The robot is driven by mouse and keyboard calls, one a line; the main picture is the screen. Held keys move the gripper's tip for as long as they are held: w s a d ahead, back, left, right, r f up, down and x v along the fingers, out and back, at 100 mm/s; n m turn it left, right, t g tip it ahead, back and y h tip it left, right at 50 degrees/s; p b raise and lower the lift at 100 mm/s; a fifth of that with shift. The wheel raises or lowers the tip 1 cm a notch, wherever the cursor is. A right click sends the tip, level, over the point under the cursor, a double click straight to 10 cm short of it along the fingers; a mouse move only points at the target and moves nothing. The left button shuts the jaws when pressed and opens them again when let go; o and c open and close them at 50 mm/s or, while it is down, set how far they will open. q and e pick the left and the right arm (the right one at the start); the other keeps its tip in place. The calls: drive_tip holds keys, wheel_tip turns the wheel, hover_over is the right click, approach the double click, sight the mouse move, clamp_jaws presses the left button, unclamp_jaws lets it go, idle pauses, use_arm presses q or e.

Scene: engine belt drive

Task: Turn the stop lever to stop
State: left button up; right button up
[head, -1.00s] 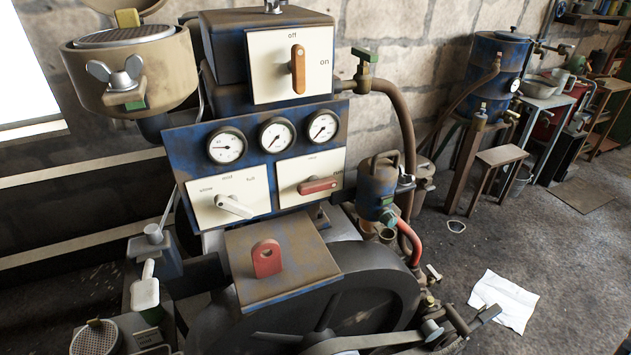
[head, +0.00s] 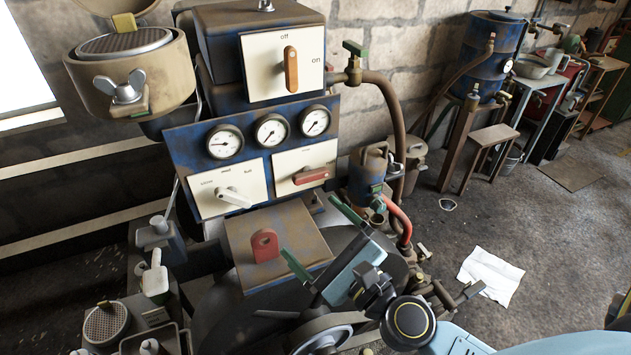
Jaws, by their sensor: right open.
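The red lever (head: 310,176) on the cream right-hand plate (head: 289,162) of the blue gauge panel appears to be the stop lever. It lies nearly level, its free end towards the right; the small labels on its plate are too blurred to read surely. My right gripper (head: 308,224) reaches in from the lower right, below and in front of this lever. Its two green-tipped fingers are spread wide with nothing between them, apart from the lever. My left gripper is out of view.
Nearby are an orange off/on switch (head: 291,69), a white lever (head: 234,197) and an upright red lug (head: 265,245) on the rusty block. A hose (head: 396,120) and a canister (head: 368,172) stand right of the panel. Open floor lies farther right.

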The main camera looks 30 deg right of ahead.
sight(313, 179)
drive_tip(key=w+d+f+m+g+h, duration=0.1)
drive_tip(key=w+d+f+m+h, duration=0.15)
drive_tip(key=d+m+h, duration=0.55)
drive_tip(key=w, duration=0.4)
drive_tip(key=w+m+y, duration=0.1)
drive_tip(key=w, duration=0.3)
drive_tip(key=w+a+m+y, duration=0.1)
drive_tip(key=w, duration=0.3)
drive_tip(key=shift+f+p, duration=0.1)
drive_tip(key=shift+p, duration=0.25)
